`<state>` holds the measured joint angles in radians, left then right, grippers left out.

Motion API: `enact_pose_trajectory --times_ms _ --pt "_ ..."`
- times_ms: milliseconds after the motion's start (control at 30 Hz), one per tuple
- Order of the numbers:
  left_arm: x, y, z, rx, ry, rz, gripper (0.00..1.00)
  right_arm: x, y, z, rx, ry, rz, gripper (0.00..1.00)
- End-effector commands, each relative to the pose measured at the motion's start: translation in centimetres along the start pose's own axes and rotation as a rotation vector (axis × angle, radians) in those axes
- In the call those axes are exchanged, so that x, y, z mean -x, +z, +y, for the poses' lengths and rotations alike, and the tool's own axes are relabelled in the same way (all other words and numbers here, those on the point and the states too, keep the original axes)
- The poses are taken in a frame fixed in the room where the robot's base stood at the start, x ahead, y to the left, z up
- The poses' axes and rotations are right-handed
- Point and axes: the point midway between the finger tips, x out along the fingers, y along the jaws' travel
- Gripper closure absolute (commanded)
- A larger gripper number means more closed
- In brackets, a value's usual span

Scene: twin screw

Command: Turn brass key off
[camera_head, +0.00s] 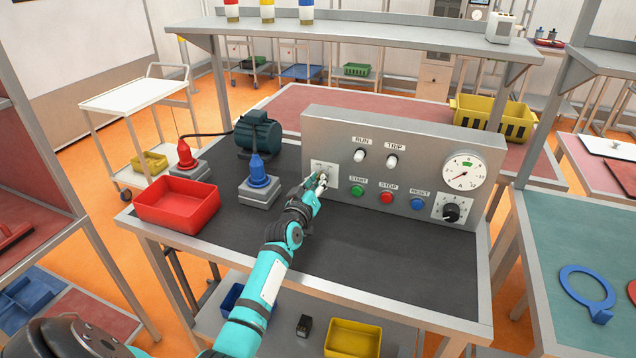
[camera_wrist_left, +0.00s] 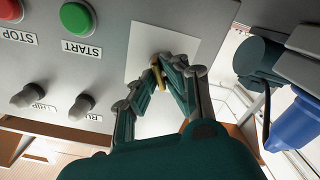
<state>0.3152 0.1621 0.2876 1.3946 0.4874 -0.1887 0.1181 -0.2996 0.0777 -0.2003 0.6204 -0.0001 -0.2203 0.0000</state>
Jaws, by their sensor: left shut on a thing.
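The brass key (camera_wrist_left: 160,76) sits in the white switch plate (camera_wrist_left: 140,62) on the grey control panel. In the left wrist view part of the key shows between my fingers; the rest is hidden. My left gripper (camera_wrist_left: 165,68) is shut on the key, its fingertips right at the plate. In the head view my left gripper (camera_head: 318,183) reaches the plate (camera_head: 331,170) at the panel's left end, and the key is too small there to make out. My right gripper is not in view.
Right of the plate are green START (camera_head: 357,190), red STOP (camera_head: 386,197) and blue RESET (camera_head: 417,204) buttons, a gauge (camera_head: 464,172) and a black knob (camera_head: 451,211). A red bin (camera_head: 177,205), a blue plug (camera_head: 259,172) and a motor (camera_head: 258,132) stand to the left.

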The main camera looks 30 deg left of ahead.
Motion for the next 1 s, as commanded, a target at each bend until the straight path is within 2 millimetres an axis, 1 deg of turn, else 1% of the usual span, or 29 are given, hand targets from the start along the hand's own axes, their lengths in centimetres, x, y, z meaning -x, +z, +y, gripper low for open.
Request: enact_pose_trajectory --times_ms 33,167,200,367,433,567,667,1000 --pt "0.0 0.0 0.0 0.003 0.0 0.0 0.88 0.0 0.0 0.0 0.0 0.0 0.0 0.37" --pt "0.0 0.0 0.0 0.002 0.0 0.0 0.71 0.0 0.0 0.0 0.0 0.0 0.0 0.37" --pt "0.0 0.0 0.0 0.002 0.0 0.0 0.69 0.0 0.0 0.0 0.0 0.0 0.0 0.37" --pt "0.0 0.0 0.0 0.001 0.0 0.0 0.69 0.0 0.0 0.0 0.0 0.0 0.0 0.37" --pt "0.1 0.0 0.0 0.001 0.0 0.0 0.69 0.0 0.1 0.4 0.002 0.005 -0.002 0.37" --pt "0.8 0.1 0.0 0.001 0.0 -0.001 0.69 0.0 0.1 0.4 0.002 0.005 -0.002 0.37" --pt "2.2 0.1 0.0 0.001 0.0 0.0 0.69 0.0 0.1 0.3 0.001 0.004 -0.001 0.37" --pt "9.2 0.1 -0.1 0.001 -0.002 -0.001 0.69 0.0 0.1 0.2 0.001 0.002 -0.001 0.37"
